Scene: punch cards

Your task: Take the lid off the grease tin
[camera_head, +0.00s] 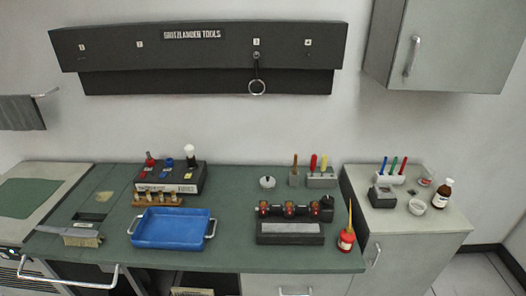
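A small round grey tin (267,183) with a knob on top stands toward the back of the green bench, a little right of the middle. It looks like the grease tin with its lid on, but it is too small for me to be sure. Neither of my grippers is in view.
Open bench lies around the tin.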

